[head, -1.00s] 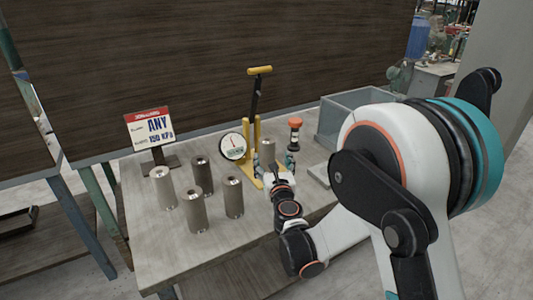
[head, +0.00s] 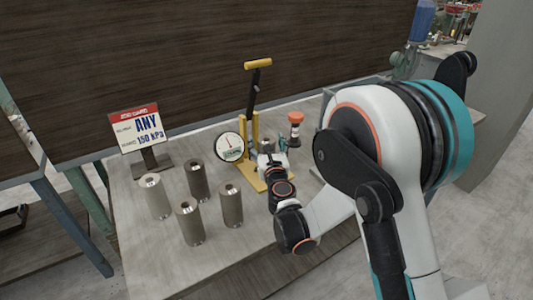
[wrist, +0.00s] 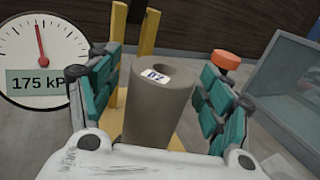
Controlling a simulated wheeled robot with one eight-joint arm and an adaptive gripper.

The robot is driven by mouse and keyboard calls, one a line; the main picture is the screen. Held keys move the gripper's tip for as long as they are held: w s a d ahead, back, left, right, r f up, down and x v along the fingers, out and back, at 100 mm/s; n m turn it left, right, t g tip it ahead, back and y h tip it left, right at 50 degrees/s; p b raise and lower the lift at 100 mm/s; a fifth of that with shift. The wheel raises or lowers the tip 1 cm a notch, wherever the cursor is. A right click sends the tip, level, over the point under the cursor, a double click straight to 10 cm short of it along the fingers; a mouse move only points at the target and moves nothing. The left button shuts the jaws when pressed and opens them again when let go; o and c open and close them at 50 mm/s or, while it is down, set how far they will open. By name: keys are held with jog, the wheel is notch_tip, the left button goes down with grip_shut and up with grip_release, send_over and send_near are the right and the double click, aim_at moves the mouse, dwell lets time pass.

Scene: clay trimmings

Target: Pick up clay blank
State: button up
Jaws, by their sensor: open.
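In the wrist view, a grey-brown cylindrical clay blank (wrist: 160,98) with a hole in its top and a small white numbered label stands between the teal fingers of my gripper (wrist: 158,85). The fingers are open, one on each side of the blank, with a gap visible at the right. The blank's lower part is hidden by my gripper's body. In the head view, my gripper (head: 270,160) is at the yellow pump stand, and the blank there is mostly hidden. Several similar clay blanks (head: 189,222) stand upright on the table to the left.
A yellow-handled pump stand (head: 256,130) with a round gauge (head: 230,147) reading 175 kPa (wrist: 38,82) is close behind. An orange-topped item (head: 295,128) and a grey bin (wrist: 292,85) are at right. The table's front is clear.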

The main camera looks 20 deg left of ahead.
grip_shut()
